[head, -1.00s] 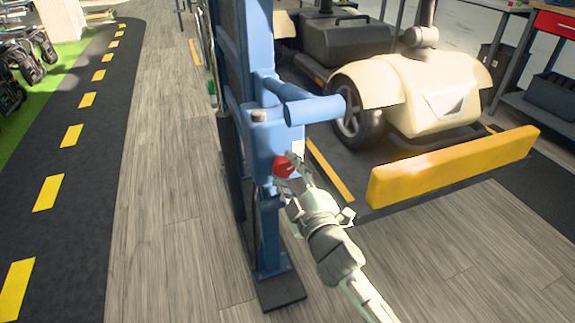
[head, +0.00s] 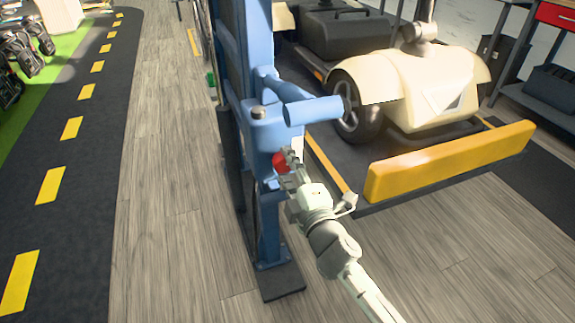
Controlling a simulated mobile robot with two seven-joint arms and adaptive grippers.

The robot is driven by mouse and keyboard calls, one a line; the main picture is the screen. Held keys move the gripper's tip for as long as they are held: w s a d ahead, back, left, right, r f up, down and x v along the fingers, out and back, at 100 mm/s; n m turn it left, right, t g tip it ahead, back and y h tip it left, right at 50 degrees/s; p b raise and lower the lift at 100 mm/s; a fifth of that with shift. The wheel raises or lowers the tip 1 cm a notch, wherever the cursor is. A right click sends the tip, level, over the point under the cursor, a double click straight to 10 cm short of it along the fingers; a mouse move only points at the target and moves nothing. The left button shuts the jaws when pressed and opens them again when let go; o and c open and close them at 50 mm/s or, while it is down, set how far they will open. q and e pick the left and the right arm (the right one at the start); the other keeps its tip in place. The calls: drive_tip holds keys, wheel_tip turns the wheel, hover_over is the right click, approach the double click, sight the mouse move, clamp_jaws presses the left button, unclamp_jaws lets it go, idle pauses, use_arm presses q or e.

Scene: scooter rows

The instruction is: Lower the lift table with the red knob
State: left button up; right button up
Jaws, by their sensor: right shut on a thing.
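The red knob (head: 280,162) sits on the side of the blue lift column (head: 262,137), below its blue horizontal cylinder. My right gripper (head: 286,164) is at the knob and shut on it, and its fingers hide part of the knob. The lift table (head: 366,209) is the dark platform with a yellow end stop (head: 450,160). A cream scooter (head: 425,90) stands on it. My left gripper is not in view.
The column's dark foot plate (head: 283,283) rests on the wooden floor. A dark lane with yellow dashes (head: 50,186) runs along the left, beside green flooring. A workbench with a red drawer (head: 556,17) stands at the upper right. The floor left of the column is clear.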

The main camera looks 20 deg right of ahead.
drive_tip(key=o, duration=1.2)
drive_tip(key=shift+c, duration=0.2)
drive_tip(key=s, duration=1.2)
drive_tip(key=shift+d, duration=0.2)
